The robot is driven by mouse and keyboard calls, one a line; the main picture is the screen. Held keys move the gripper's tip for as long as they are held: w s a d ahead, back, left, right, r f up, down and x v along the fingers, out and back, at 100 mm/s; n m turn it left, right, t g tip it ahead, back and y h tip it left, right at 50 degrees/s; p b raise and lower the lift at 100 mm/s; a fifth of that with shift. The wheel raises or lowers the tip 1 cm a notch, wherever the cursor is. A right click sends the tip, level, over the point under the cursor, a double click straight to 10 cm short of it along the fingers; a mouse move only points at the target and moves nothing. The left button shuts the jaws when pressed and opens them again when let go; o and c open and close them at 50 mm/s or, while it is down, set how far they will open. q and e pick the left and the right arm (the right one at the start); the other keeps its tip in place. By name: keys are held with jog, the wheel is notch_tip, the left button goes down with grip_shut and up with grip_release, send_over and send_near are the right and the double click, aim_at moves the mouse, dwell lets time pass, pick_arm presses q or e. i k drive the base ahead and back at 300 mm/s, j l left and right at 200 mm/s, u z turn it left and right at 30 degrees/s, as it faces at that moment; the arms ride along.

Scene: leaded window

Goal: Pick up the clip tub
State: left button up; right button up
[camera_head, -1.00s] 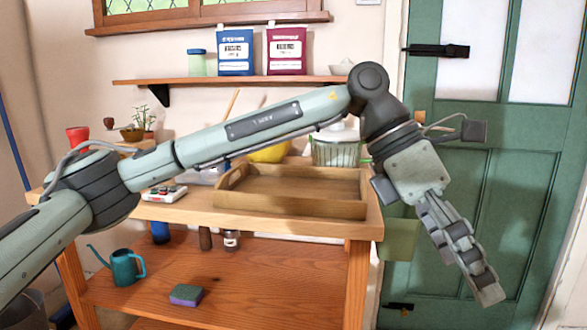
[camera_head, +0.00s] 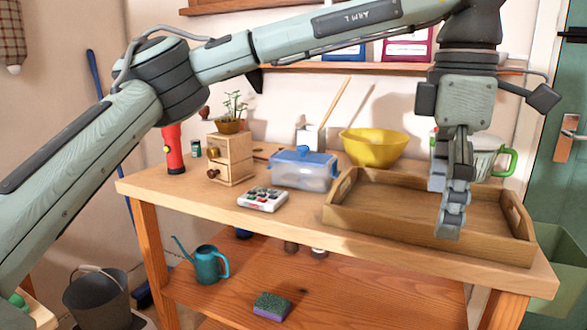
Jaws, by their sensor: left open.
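What I take to be the clip tub is a clear plastic tub with a blue lid (camera_head: 303,172). It stands upright on the wooden bench, left of the tray; its contents are blurred. My left gripper (camera_head: 449,222) is open, points down and hangs in front of the tray area, to the right of the tub and apart from it. Its fingers are seen edge-on, with nothing visible between them. My right gripper is not in view.
A wooden tray (camera_head: 400,215) fills the bench's right side. A yellow bowl (camera_head: 372,147) stands behind it. A white multi-button box (camera_head: 263,200) lies before the tub, with a small wooden drawer box (camera_head: 231,158) and red torch (camera_head: 174,150) to the left.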

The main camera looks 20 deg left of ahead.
aim_at(306, 179)
jog(key=i+j, duration=0.35)
jog(key=j, duration=0.15)
jog(key=i+j, duration=0.3)
jog(key=j, duration=0.2)
jog(key=i+j, duration=0.35)
jog(key=j, duration=0.15)
